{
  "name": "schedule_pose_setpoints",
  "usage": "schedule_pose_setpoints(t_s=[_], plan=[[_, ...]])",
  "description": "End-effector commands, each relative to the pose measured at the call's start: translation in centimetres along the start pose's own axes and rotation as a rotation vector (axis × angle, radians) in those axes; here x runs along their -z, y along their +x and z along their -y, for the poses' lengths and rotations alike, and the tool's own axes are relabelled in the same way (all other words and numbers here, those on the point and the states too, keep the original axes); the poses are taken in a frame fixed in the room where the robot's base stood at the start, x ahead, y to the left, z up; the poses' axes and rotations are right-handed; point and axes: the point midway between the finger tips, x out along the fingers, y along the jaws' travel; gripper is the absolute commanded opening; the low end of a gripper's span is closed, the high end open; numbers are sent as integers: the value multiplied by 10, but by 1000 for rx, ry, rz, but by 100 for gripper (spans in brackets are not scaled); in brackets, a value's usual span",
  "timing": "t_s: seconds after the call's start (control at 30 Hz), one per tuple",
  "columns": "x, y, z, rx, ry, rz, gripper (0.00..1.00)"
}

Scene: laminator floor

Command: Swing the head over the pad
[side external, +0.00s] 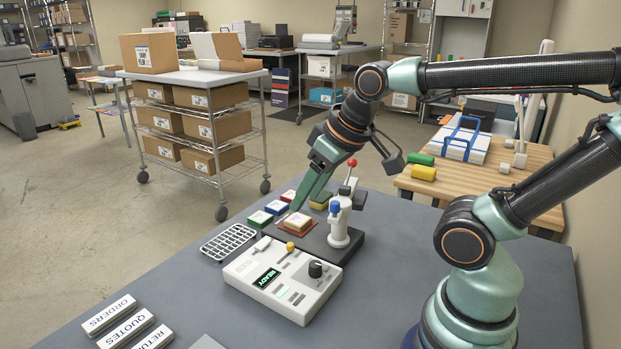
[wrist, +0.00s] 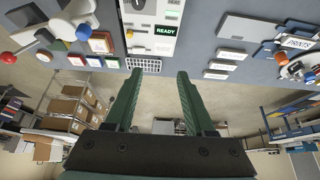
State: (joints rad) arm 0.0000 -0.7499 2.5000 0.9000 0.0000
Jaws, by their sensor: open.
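A small press stands on a dark base plate (side external: 318,247), with a white post (side external: 338,238), a blue knob (side external: 335,208) and a red ball knob (side external: 352,163). The blue knob (wrist: 83,32) and red ball (wrist: 8,57) also show in the wrist view. A red pad (side external: 290,231) on the plate bears a cream-topped block (side external: 298,221). The head appears to be at the post, to the right of the pad; its exact outline is unclear. My gripper (side external: 297,207) is just above and behind the block, fingers pointing down. In the wrist view its fingers (wrist: 159,74) are apart and empty.
A control box (side external: 283,285) with a READY display stands in front of the plate. A wire grid (side external: 228,242) and small coloured pads (side external: 261,217) lie left and behind. Labelled blocks (side external: 125,325) lie at the table's front left. The table's left middle is clear.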

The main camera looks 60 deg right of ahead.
Motion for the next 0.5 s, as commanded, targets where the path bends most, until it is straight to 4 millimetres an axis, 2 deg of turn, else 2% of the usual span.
schedule_pose_setpoints(t_s=[0.2, 0.23, 0.33, 0.5], plan=[[0, 0, 0, 0, 0, 0, 55], [0, 0, 0, 0, 0, 0, 59], [2, -1, -4, -6, 14, 12, 59], [15, -6, -30, -44, 117, 115, 59]])
